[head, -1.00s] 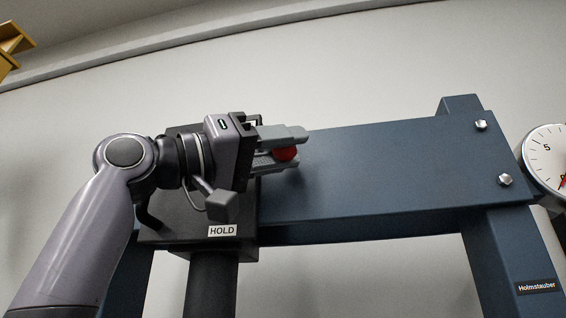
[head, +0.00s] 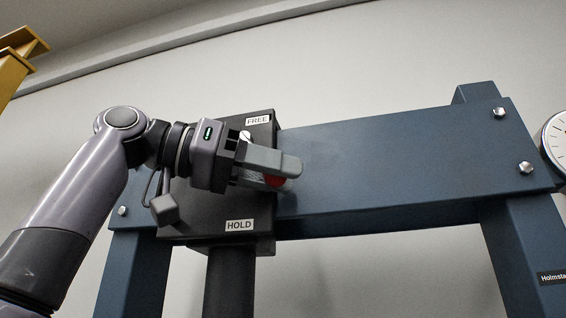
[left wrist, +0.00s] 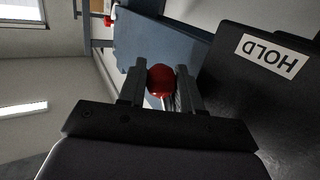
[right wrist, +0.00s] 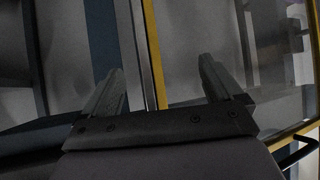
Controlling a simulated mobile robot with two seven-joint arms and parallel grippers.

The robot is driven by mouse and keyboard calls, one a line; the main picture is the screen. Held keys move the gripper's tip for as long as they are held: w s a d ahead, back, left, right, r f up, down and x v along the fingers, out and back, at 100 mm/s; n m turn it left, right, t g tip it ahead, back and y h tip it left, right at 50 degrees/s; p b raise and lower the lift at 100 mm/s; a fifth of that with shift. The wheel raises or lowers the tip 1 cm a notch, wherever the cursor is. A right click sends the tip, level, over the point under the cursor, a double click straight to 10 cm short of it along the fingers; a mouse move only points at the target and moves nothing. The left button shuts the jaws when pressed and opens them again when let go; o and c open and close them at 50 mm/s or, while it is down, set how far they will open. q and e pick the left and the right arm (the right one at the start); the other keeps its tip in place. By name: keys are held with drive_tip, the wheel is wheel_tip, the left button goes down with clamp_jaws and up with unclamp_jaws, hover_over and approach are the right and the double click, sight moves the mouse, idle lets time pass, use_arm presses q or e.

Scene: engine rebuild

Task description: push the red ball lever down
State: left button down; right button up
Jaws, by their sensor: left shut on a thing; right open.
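The red ball (head: 275,181) of the lever sits beside a dark box (head: 205,228), between its FREE label (head: 257,120) above and its HOLD label (head: 240,225) below. My left gripper (head: 282,172) is shut on the ball, and its fingers hide much of it and the lever arm in the head view. In the left wrist view the ball (left wrist: 160,80) sits between the two fingertips, with the HOLD label (left wrist: 270,53) to the right. My right gripper (right wrist: 160,75) is open and empty, seen only in the right wrist view.
The box is on a blue press frame with a wide crossbeam (head: 400,160). A dark cylinder (head: 230,282) hangs below the box. A round gauge (head: 557,140) is at the right edge. A yellow structure (head: 14,62) stands at upper left.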

use_arm(q)
drive_tip(key=shift+a, duration=0.3)
drive_tip(key=shift+y, duration=0.3)
drive_tip(key=c, duration=1.1)
unclamp_jaws()
drive_tip(key=shift+w, duration=0.1)
drive_tip(key=shift+f, duration=0.1)
drive_tip(key=v, duration=0.7)
